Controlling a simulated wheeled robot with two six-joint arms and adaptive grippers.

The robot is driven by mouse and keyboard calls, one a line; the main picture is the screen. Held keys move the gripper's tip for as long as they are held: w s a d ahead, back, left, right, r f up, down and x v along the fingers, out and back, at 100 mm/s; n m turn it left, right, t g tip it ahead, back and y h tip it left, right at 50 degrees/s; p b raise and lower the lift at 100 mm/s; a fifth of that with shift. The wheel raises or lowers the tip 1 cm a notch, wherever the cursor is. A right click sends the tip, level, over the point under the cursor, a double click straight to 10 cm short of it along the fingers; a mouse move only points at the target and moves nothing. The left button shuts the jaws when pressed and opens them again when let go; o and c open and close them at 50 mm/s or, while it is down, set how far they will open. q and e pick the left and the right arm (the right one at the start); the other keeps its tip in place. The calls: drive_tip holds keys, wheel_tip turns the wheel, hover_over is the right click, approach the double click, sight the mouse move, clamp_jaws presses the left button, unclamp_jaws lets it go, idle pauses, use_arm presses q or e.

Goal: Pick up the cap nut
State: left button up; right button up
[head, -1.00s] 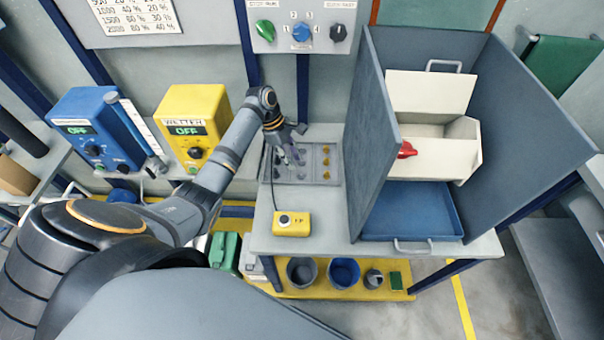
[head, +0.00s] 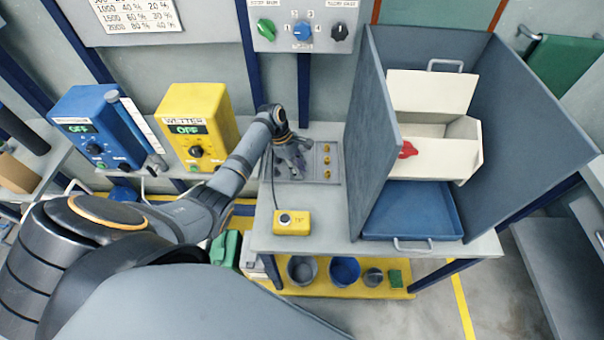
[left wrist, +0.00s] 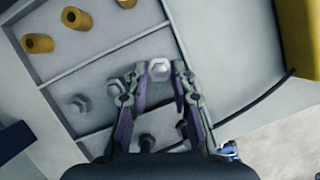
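A silver cap nut (left wrist: 159,69) lies in a grey divided tray (left wrist: 104,72), near a divider, in the left wrist view. My left gripper (left wrist: 160,72) is open, with a fingertip on each side of this nut. I cannot tell whether the fingers touch it. Darker pieces between the fingers nearer the palm are partly hidden. In the head view, my left gripper (head: 298,166) is low over the tray (head: 316,181) and hides the silver pieces. My right gripper is not in view.
Several brass pieces (head: 327,160) lie in the tray's right section. A yellow box (head: 292,223) with a cable stands in front of the tray. A grey-walled booth (head: 374,140) with a blue tray (head: 415,212) stands to the right.

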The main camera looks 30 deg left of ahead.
use_arm(q)
clamp_jaws()
drive_tip(key=shift+r, duration=0.3)
wheel_tip(320, 180, up, 3)
drive_tip(key=shift+s+a, duration=0.1)
drive_tip(key=s+r+p, duration=0.1)
drive_tip(key=s+r, duration=0.8)
drive_tip(key=s, duration=0.4)
drive_tip(key=shift+s+a+r, duration=0.2)
drive_tip(key=shift+s+a, duration=0.1)
drive_tip(key=shift+s, duration=0.05)
